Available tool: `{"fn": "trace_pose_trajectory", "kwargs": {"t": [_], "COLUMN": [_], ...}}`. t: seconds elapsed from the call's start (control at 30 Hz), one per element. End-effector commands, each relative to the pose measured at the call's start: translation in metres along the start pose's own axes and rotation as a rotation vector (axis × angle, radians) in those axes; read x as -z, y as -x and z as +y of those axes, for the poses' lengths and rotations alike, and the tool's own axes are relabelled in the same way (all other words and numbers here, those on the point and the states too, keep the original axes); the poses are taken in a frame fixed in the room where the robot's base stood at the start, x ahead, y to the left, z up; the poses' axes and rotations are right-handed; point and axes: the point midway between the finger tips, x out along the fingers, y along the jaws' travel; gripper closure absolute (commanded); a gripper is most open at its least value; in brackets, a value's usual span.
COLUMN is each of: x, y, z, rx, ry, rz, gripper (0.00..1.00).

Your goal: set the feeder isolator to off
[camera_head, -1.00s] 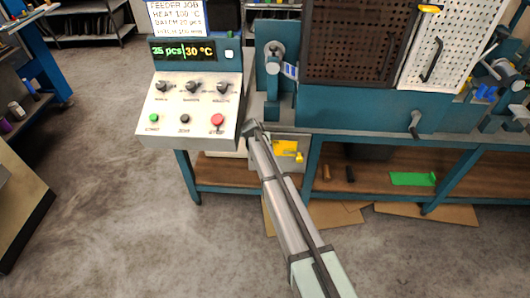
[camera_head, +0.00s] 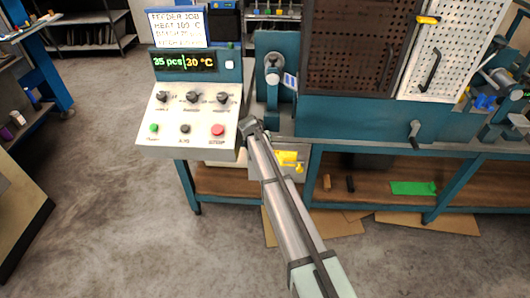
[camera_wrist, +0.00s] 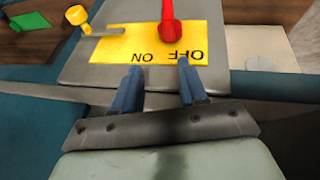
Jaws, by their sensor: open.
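The feeder isolator is a yellow plate (camera_wrist: 110,52) on a grey box, with a red handle (camera_wrist: 169,24) standing on it. The words ON and OFF are printed on the plate and appear upside down in the wrist view. The handle's round near end lies just beyond the words; its far end is cut off by the frame, so I cannot tell its setting. My gripper (camera_wrist: 160,75) is open and empty, its two blue fingers apart at the plate's near edge. In the head view the yellow plate (camera_head: 286,157) shows beside my gripper (camera_head: 250,126); the red handle is hidden there.
A yellow knob (camera_wrist: 76,15) on a grey strip stands at the plate's left corner. A control panel (camera_head: 167,117) with knobs and buttons is left of my gripper. The teal bench (camera_head: 345,137) is to the right, with a green piece (camera_head: 413,188) on its lower shelf.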

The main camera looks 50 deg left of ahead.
Motion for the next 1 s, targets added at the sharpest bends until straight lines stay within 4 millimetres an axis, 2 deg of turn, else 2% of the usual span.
{"fn": "trace_pose_trajectory", "kwargs": {"t": [0.03, 0.13, 0.2, 0.3, 0.47, 1.0], "x": [-0.013, -0.025, -0.029, -0.030, -0.028, -0.028], "y": [0.013, 0.028, 0.033, 0.031, 0.011, -0.079], "z": [0.000, -0.004, -0.006, -0.009, -0.010, -0.018], "rx": [0.020, 0.056, 0.073, 0.081, 0.080, 0.080], "ry": [-0.008, -0.022, -0.029, -0.033, -0.033, -0.033], "rz": [0.001, 0.001, 0.001, 0.000, -0.002, -0.002], "gripper": [0.57, 0.57, 0.57, 0.57, 0.57, 0.57]}}
